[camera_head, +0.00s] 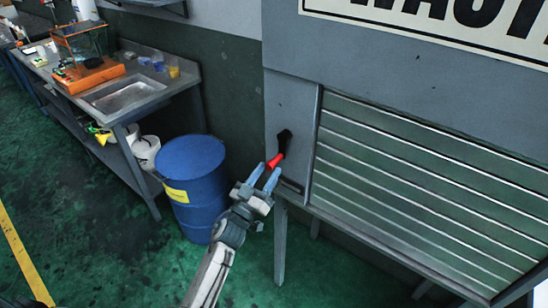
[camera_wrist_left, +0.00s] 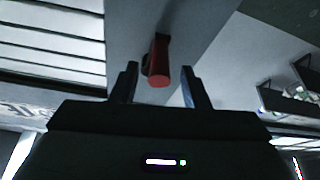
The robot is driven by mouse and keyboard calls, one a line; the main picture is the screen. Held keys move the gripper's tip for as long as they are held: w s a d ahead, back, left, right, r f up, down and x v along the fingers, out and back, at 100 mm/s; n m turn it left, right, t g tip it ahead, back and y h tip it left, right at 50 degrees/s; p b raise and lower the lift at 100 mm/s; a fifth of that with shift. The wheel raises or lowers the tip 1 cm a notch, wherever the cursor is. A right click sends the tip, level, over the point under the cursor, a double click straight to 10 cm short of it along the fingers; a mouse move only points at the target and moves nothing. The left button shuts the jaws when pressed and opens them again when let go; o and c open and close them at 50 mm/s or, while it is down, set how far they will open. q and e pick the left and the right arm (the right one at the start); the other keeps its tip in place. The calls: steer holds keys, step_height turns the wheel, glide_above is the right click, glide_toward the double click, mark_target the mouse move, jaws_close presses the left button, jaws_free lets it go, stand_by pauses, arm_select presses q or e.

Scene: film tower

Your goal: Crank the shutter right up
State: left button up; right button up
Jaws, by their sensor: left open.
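The slatted shutter (camera_head: 430,190) fills the opening in the grey cabinet at the right of the head view, its slats reaching down to the lower sill. A crank with a red grip (camera_head: 275,161) and a black arm (camera_head: 284,139) sits on the panel left of the shutter. My left gripper (camera_head: 265,177) is open at the red grip. In the left wrist view the red grip (camera_wrist_left: 159,65) stands between the two open fingers (camera_wrist_left: 158,85), which do not appear closed on it. The shutter (camera_wrist_left: 50,45) shows at the upper left there. My right gripper is not in view.
A blue barrel (camera_head: 192,180) with a yellow label stands left of my arm. Beyond it is a metal bench with a sink (camera_head: 123,95) and an orange-based case (camera_head: 85,75). Cabinet legs (camera_head: 280,245) stand below the crank. Green floor (camera_head: 90,240) is open at the lower left.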

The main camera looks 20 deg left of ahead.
mark_target(273, 163)
arm_select(q)
steer(key=x, duration=0.4)
steer(key=shift+p, duration=0.4)
jaws_close()
